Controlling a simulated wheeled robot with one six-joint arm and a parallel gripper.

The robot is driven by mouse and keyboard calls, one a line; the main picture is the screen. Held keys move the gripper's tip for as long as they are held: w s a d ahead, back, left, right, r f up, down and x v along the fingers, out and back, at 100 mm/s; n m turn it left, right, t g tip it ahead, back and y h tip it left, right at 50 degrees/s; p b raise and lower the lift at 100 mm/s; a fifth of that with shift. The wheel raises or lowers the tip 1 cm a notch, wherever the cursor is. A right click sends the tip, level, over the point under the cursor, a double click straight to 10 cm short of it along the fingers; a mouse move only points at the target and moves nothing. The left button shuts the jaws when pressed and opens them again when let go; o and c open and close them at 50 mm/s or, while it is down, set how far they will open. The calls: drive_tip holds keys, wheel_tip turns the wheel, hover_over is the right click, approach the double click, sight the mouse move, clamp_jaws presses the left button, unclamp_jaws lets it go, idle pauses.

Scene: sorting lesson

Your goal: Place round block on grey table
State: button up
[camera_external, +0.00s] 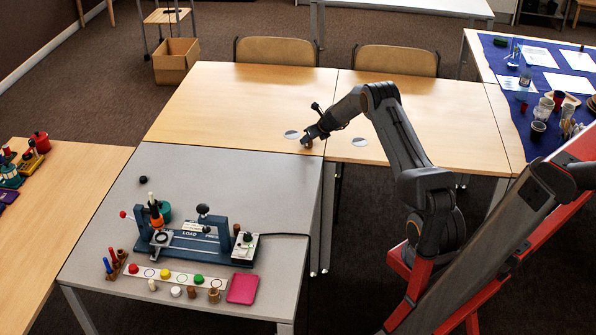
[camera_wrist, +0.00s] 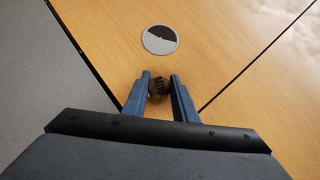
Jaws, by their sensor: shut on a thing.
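My gripper (camera_external: 309,141) is at the front edge of the wooden table, close to the corner of the grey table (camera_external: 262,178). In the wrist view my gripper (camera_wrist: 159,82) is shut on a small round block (camera_wrist: 158,88), dark and ridged, between its fingertips. The round block is mostly hidden by the fingers; a brownish bit of it (camera_external: 308,145) shows in the external view. I cannot tell whether it touches the wood or hangs just above it. The grey table also fills the left edge of the wrist view (camera_wrist: 30,90).
Two pale discs (camera_external: 292,134) (camera_external: 360,142) lie on the wooden table (camera_external: 230,105). A blue press device (camera_external: 185,242), a pink block (camera_external: 243,289) and several small coloured pieces stand at the grey table's front. A small black piece (camera_external: 143,179) lies left. The grey table's back right is clear.

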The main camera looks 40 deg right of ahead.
wheel_tip(320, 180, up, 10)
drive_tip(key=shift+r, duration=0.1)
drive_tip(key=s+a+f+n+g+y+b, duration=0.1)
drive_tip(key=s+a+n+g+y+b, duration=0.3)
drive_tip(key=a, duration=0.9)
drive_tip(key=s+a+n+y+p, duration=0.15)
drive_tip(key=a+n, duration=0.45)
drive_tip(key=a, duration=0.7)
drive_tip(key=s+a+f+n+g+y+b, duration=0.1)
drive_tip(key=s+a+n+g+y+b, duration=0.3)
drive_tip(key=a, duration=0.8)
drive_tip(key=s+a+r+n+g, duration=0.1)
drive_tip(key=s+a+n+g, duration=0.1)
drive_tip(key=s+a+n, duration=0.3)
drive_tip(key=s+a+n+g, duration=0.1)
drive_tip(key=s+a+n, duration=0.15)
drive_tip(key=a, duration=0.45)
drive_tip(key=shift+h, duration=0.35)
drive_tip(key=f, duration=0.6)
drive_tip(key=w+f+p, duration=0.1)
drive_tip(key=f, duration=0.2)
drive_tip(key=shift+f, duration=0.15)
drive_tip(key=o, duration=1.1)
